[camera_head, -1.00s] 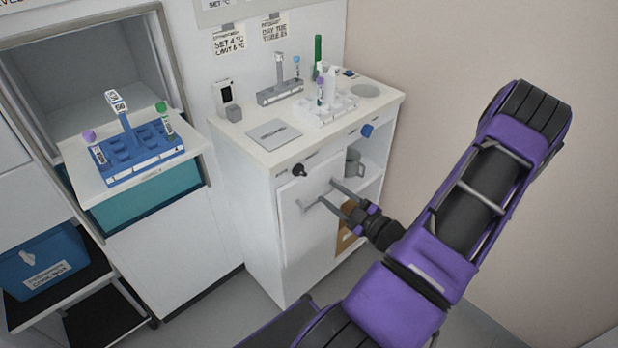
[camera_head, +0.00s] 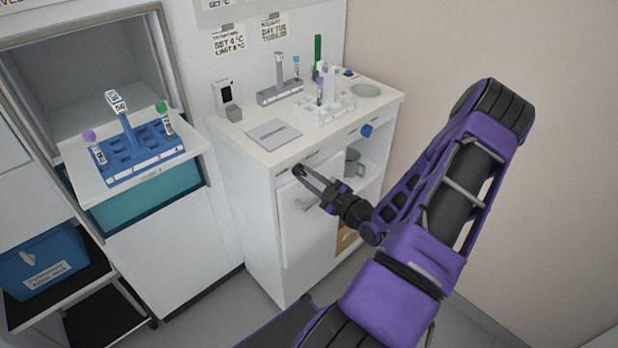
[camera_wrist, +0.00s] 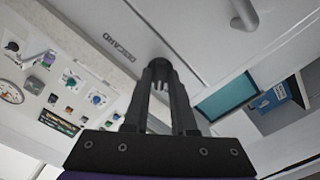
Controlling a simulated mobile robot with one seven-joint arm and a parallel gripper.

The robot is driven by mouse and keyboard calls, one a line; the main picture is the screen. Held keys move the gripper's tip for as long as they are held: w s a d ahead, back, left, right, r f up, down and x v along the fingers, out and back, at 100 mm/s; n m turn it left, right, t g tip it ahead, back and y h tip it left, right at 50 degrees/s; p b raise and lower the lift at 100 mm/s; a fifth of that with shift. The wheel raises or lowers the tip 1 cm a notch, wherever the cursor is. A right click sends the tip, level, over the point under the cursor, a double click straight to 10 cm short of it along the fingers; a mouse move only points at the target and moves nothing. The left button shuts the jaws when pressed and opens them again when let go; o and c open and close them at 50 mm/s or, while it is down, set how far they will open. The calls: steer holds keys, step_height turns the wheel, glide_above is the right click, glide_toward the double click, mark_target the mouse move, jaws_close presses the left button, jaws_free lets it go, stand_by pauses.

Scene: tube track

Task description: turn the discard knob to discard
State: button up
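The discard knob (camera_head: 297,171) is a small black knob at the top left of the white cabinet's front, mostly covered by my fingertips in the head view. My gripper (camera_head: 302,171) reaches it from the right, with its two long dark fingers pointing at the cabinet front. In the wrist view the fingertips (camera_wrist: 160,68) are at the dark knob, next to the printed DISCARD label (camera_wrist: 118,47). The tips and knob blend together there, so I cannot tell whether the fingers are closed on it. The knob's pointing direction is hidden.
A blue knob (camera_head: 366,130) sits farther right on the front. The white cabinet top (camera_head: 245,137) holds racks and tubes. A blue tube rack (camera_head: 140,158) stands on a shelf to the left.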

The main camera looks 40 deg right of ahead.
jaws_close()
steer(key=shift+m, duration=0.3)
steer(key=m, duration=0.2)
steer(key=shift+f+m+b, duration=0.1)
steer(key=shift+m+b, duration=0.2)
steer(key=shift+m, duration=0.1)
steer(key=m, duration=0.3)
steer(key=shift+m, duration=0.3)
steer(key=m, duration=0.4)
steer(key=shift+a+m, duration=0.1)
steer(key=shift+m, duration=0.2)
steer(key=shift+m+p, duration=0.55)
steer(key=shift+m, duration=1.65)
steer(key=shift+o, duration=2.2)
jaws_free()
